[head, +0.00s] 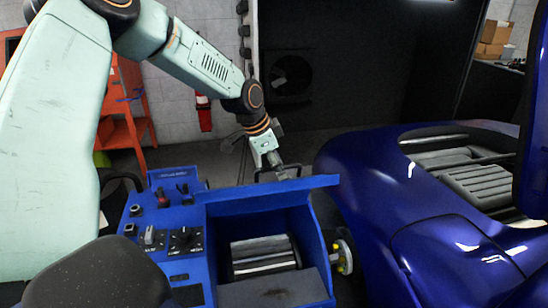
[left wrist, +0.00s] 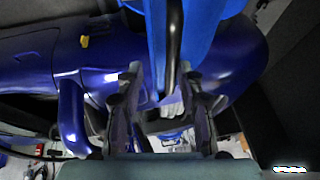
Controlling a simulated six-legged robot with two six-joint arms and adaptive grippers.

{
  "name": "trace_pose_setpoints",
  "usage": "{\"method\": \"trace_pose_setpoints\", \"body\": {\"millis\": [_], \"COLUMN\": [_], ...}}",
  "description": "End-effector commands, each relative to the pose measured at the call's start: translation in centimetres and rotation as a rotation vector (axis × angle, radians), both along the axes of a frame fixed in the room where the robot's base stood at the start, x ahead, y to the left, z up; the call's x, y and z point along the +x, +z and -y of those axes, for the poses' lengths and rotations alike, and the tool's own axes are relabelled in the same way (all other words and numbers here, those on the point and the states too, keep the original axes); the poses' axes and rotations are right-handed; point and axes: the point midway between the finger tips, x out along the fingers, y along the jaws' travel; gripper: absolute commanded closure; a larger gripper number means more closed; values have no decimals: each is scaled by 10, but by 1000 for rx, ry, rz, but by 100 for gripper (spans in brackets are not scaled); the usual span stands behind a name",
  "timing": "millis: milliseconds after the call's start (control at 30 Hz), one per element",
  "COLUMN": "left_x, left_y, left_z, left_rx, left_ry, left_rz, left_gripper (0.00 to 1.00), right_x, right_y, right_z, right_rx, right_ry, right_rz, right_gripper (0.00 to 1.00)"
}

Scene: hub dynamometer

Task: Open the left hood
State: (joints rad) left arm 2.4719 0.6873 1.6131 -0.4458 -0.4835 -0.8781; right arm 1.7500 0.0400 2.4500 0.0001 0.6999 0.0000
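The left hood (head: 272,192) is a blue panel at the top of the blue dynamometer unit. In the head view it shows as a narrow slanted strip above the open bay with the metal roller (head: 264,255). A black bar handle (left wrist: 174,50) runs along the blue panel in the left wrist view. My left gripper (head: 273,168) is at the panel's far edge, beside the handle. In the left wrist view its two fingers (left wrist: 163,80) stand apart, with the handle's end between or just beyond them; contact is unclear. My right gripper is not in view.
A control panel (head: 172,232) with switches and knobs is left of the bay. A glossy blue car body (head: 385,200) stands close on the right. A yellow-marked hub (head: 344,257) sticks out toward it. An orange rack (head: 122,110) stands behind my left arm.

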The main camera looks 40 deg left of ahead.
Motion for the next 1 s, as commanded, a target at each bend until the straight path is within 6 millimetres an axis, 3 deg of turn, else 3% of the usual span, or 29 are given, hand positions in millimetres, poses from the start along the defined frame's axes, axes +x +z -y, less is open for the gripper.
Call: {"method": "trace_pose_setpoints", "body": {"millis": [600, 800, 1000], "left_x": [-35, -43, -44], "left_y": [89, 106, 108], "left_z": [-13, -16, -17], "left_rx": [-2, 0, 0], "left_ry": [0, -1, -1], "left_rz": [5, 2, 0], "left_gripper": [64, 64, 64], "right_x": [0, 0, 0], "right_y": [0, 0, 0], "right_z": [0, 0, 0], "right_rx": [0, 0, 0], "right_ry": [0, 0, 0], "right_rz": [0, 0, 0], "right_gripper": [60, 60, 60]}}
